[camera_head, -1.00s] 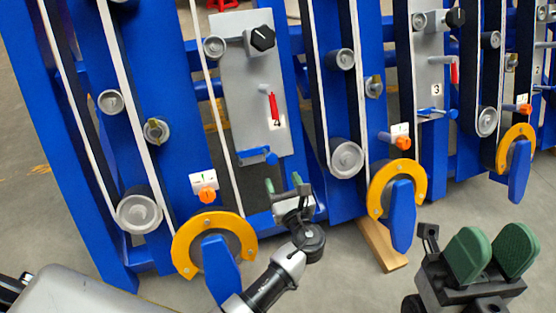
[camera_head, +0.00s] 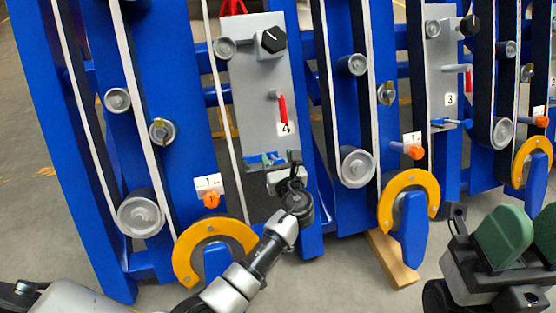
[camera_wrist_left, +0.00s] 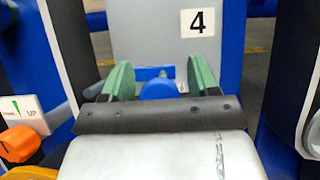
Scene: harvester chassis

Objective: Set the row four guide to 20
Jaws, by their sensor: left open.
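The row four unit is a grey plate (camera_head: 250,105) marked with a 4 label (camera_head: 285,128). It carries a black knob (camera_head: 272,40) at the top, a red-handled lever (camera_head: 283,107) in the middle and a blue part at the bottom edge. My left gripper (camera_head: 277,158) is at that bottom edge and mostly covers the blue part in the head view. In the left wrist view, the round blue end (camera_wrist_left: 158,89) shows between the two green fingers, which stand open with gaps on both sides. My right gripper (camera_head: 527,235) is open and empty at the lower right.
Blue uprights with belts and rollers (camera_head: 356,167) flank the plate. Orange knobs (camera_head: 211,200) and yellow arc guards (camera_head: 408,190) sit low on both sides. The row three plate (camera_head: 447,75) is to the right. A wooden block (camera_head: 392,262) lies on the floor.

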